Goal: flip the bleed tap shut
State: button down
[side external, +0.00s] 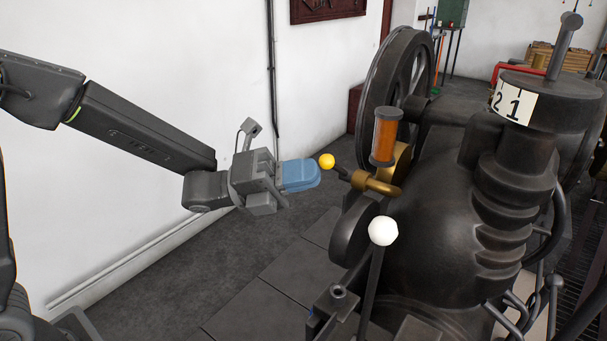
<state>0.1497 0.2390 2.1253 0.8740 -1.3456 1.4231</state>
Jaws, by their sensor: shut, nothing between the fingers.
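What looks like the bleed tap is a brass fitting (378,183) on the near side of the dark machine, below an amber glass cup. A short dark lever runs from it up and left to a yellow ball (327,161). My gripper (314,173) comes in from the left with its blue fingers shut and empty. The fingertips are just left of the yellow ball and slightly below it in the picture. I cannot tell whether they touch it. No part of the ball appears covered by the fingers.
The amber cup (386,137) stands upright just above the brass fitting. A white-knobbed lever (383,231) rises in front of the machine. A spoked flywheel (397,85) stands behind. A white wall (180,60) is behind my arm. The floor below my gripper is clear.

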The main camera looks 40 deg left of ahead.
jog(key=shift+r+n, duration=0.1)
jog(key=shift+n, duration=0.2)
jog(key=shift+w+r+n+y, duration=0.35)
jog(key=shift+r+n+y, duration=0.1)
jog(key=shift+r+n, duration=0.15)
jog(key=shift+w+r+n+y, duration=0.3)
jog(key=shift+r+n+y, duration=0.2)
jog(key=shift+n, duration=0.1)
jog(key=shift+w+r+n+y, duration=0.4)
jog(key=shift+w+r+n, duration=0.15)
jog(key=shift+w+n, duration=0.15)
jog(key=shift+w+r+n+y, duration=0.35)
jog(key=shift+w+r+n, duration=0.2)
jog(key=shift+w, duration=0.3)
